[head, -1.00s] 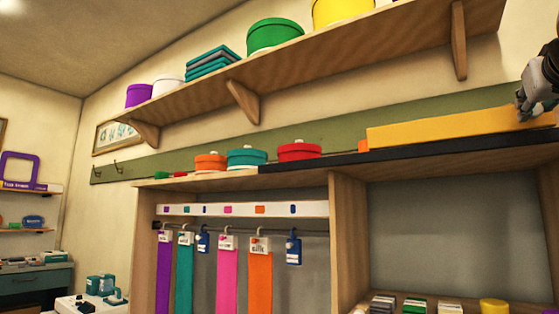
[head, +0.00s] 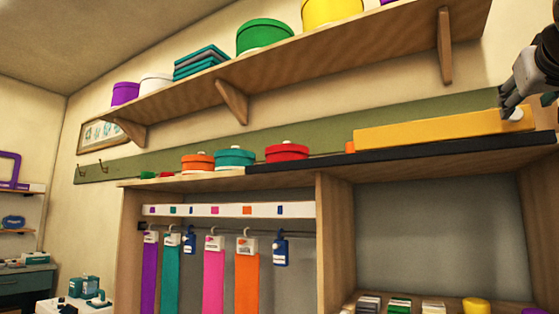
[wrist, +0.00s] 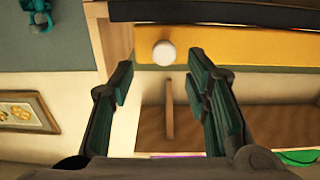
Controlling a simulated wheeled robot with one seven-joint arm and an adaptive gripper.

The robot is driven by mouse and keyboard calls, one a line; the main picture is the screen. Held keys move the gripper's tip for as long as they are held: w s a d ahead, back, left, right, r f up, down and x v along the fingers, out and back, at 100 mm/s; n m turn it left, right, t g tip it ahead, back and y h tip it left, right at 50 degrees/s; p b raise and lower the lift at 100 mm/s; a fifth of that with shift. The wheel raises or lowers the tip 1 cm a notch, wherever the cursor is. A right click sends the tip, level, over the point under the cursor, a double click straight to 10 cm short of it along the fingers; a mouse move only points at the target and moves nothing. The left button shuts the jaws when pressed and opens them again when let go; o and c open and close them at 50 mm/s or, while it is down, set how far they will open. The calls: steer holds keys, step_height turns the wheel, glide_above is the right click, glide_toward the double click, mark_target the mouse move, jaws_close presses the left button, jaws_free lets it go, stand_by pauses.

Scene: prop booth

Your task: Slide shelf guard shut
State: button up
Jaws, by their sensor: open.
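The shelf guard is a long yellow board (head: 430,131) standing in a black track (head: 400,154) on top of the wooden cabinet. A white round knob (head: 516,114) is on its right end. My gripper (head: 510,108) is at the knob, at the right of the head view. In the wrist view the gripper (wrist: 160,72) is open. The white knob (wrist: 163,53) shows between and just beyond the fingertips, with a gap on both sides. The yellow board (wrist: 240,48) runs behind it to the right. Contact between fingers and knob is not visible.
A small orange block (head: 350,147) sits at the board's left end. Red (head: 286,152), teal (head: 235,158) and orange (head: 197,162) round boxes stand further left on the cabinet top. A bracketed upper shelf (head: 290,70) with boxes hangs above. Coloured strips hang below.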

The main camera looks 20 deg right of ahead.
steer(key=v, duration=0.8)
steer(key=w+a+f+n+y+p, duration=0.25)
steer(key=w+a+f, duration=0.2)
steer(key=f, duration=0.35)
steer(key=w+a+f+n+g+y+p, duration=0.1)
steer(key=w+a+f+n+y, duration=0.15)
steer(key=a+f+y, duration=0.4)
steer(key=w+a+f+n+y+p, duration=0.1)
steer(key=w+a+f, duration=0.35)
steer(key=f, duration=0.45)
steer(key=s+a+f+n+g+y+p, duration=0.2)
steer(key=s+a+f+g, duration=0.1)
steer(key=a+f, duration=0.4)
steer(key=s+a+f+n+g+y+p, duration=0.2)
steer(key=s+a+f, duration=0.4)
steer(key=f, duration=0.6)
steer(key=shift+a+g, duration=0.4)
steer(key=shift+a, duration=0.05)
